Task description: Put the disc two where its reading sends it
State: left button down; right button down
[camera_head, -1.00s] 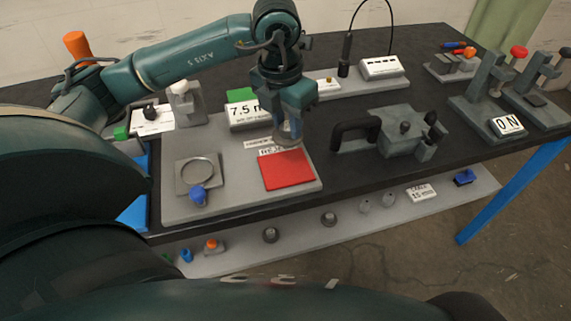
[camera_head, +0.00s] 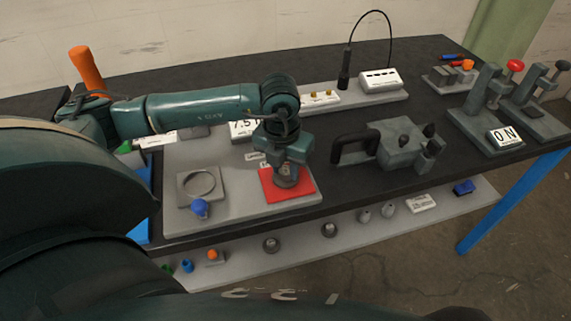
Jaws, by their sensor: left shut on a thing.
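My left gripper (camera_head: 287,172) points down over the red square pad (camera_head: 306,185) at the front right of the grey board (camera_head: 237,197). It is shut on a grey metal disc (camera_head: 288,184), mostly hidden by the fingers, low over or touching the pad; I cannot tell which. I cannot read which disc it is. A display (camera_head: 241,128) behind the gripper shows part of a reading, "7.5", the rest covered by my arm. A grey ring fixture (camera_head: 199,185) with a blue knob (camera_head: 200,207) sits at the board's left. My right gripper is not in view.
Lever presses and a "0 N" display (camera_head: 504,136) are at the far right. A probe stand (camera_head: 344,79) is at the back. Small parts stand on a lower shelf (camera_head: 300,250).

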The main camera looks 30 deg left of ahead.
pick_arm(q)
jog(key=shift+f, duration=0.1)
jog(key=shift+f, duration=0.15)
jog(key=c, duration=1.5)
grip_release()
jog(key=o, duration=0.4)
